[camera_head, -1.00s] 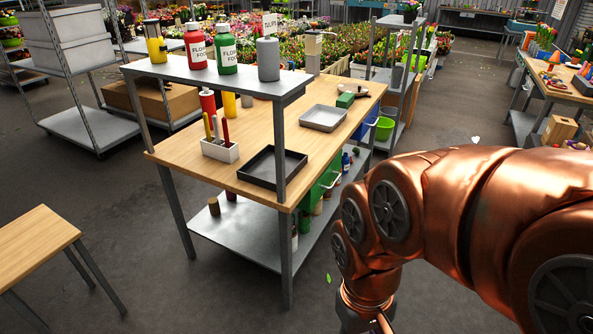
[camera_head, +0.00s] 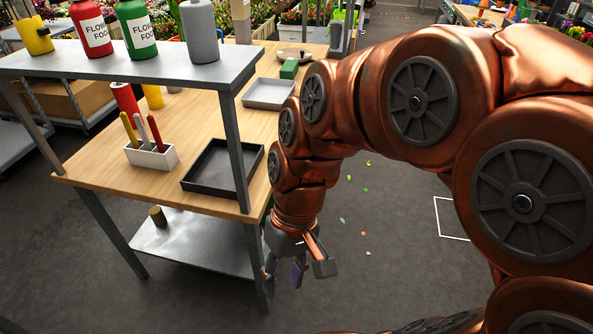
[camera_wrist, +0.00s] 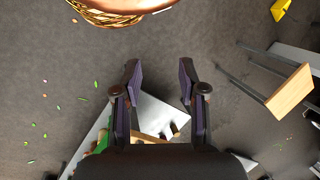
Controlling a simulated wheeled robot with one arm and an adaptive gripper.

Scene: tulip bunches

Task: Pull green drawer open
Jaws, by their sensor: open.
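The green drawer is almost wholly hidden behind my arm and the table leg in the head view; only a thin green sliver (camera_head: 268,203) shows under the right edge of the wooden-topped table (camera_head: 90,160). In the wrist view a small green patch (camera_wrist: 102,141) shows at lower left, beside my gripper; I cannot make out its handle. My gripper (camera_head: 298,270) hangs beside the table's right front leg, below the tabletop. Its fingers, also in the wrist view (camera_wrist: 158,72), are spread apart with nothing between them.
A black tray (camera_head: 222,192), a grey tray (camera_head: 268,104) and a white tool holder (camera_head: 151,155) stand on the tabletop. A raised metal shelf (camera_head: 130,72) carries bottles. A lower metal shelf (camera_head: 200,243) lies beneath. The floor right of the table is open, with scattered petals.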

